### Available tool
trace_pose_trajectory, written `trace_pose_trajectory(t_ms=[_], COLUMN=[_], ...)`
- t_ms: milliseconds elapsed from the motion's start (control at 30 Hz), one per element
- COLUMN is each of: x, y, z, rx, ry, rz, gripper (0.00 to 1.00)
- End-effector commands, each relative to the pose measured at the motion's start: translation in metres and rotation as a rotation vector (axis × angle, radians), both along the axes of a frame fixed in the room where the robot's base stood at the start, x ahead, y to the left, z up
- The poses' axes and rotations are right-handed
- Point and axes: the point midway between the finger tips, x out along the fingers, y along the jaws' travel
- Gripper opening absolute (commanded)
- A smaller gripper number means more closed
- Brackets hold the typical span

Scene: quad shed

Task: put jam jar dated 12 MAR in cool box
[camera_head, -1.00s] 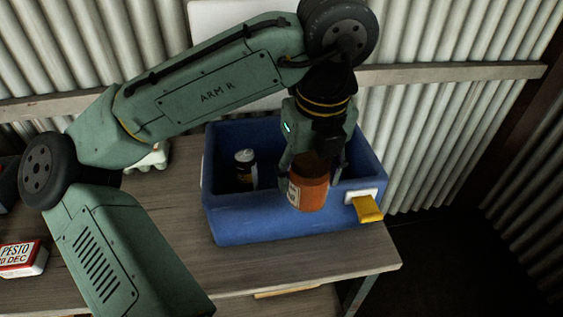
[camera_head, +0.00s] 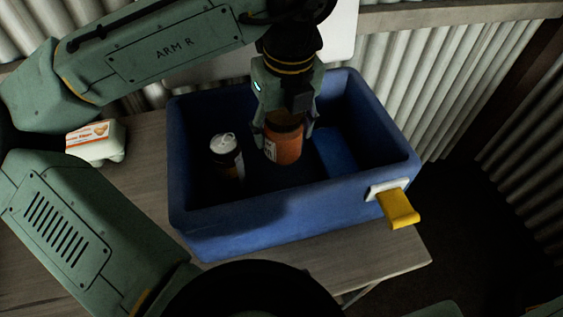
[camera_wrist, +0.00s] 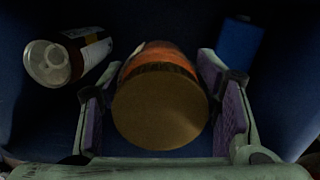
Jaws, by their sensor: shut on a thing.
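My gripper (camera_head: 284,128) is shut on an orange jam jar (camera_head: 284,146) with a pale label. The jar is upright and inside the walls of the open blue cool box (camera_head: 240,228); I cannot tell whether it touches the floor. In the wrist view the jar's gold lid (camera_wrist: 160,108) lies between the two finger pads (camera_wrist: 160,112). The date on the label is not readable.
A yellow latch (camera_head: 399,208) sticks out at the box's front right. An egg carton (camera_head: 96,141) sits on the bench to the left.

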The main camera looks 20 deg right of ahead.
Motion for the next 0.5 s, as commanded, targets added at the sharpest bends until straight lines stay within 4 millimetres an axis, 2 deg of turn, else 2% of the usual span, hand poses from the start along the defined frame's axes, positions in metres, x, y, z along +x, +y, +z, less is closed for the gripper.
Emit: trace_pose_trajectory(t_ms=[33,100,367,500], x=[0.001,0.001,0.0,0.0], y=[0.0,0.001,0.0,0.0], z=[-0.017,-0.028,-0.042,-0.058], rx=[0.0,0.001,0.0,0.001], ry=[-0.002,-0.003,-0.001,-0.002], rz=[0.002,0.003,0.001,0.002], gripper=[0.09,0.09,0.09,0.09])
